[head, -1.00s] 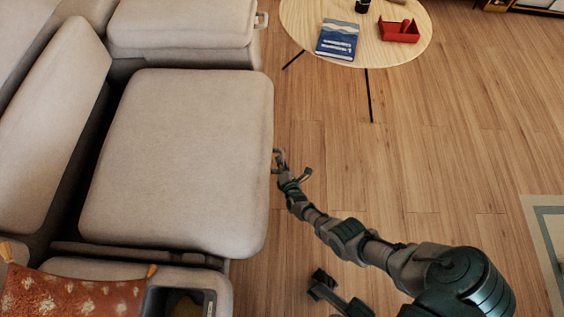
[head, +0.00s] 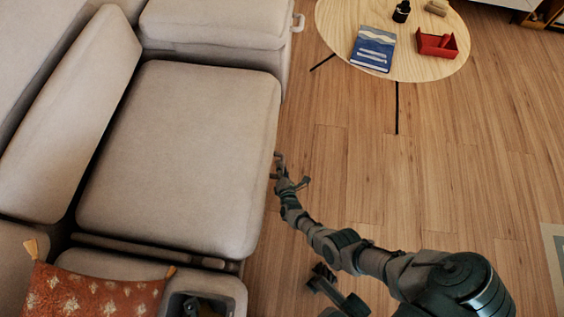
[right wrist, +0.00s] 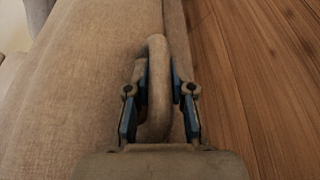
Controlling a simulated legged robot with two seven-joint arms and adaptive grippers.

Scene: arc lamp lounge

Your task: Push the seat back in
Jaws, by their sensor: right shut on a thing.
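The beige sofa seat (head: 180,150) is a wide cushion section in the head view, with its front edge on the right. Its left edge lies close to the backrest cushion (head: 75,110), with a narrow dark gap towards the lower end. My right gripper (head: 279,165) is at the seat's front edge. In the right wrist view, the gripper (right wrist: 155,88) is shut around a rounded beige loop handle (right wrist: 157,70) on the seat front (right wrist: 90,90). The handle is mostly hidden in the head view.
A neighbouring seat (head: 215,22) with its own handle (head: 298,22) stands at the top. A round wooden table (head: 410,62) holds a blue book (head: 373,48) and red tray (head: 437,43). An orange pillow (head: 95,292) lies bottom left. Wooden floor (head: 440,170) is clear on the right.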

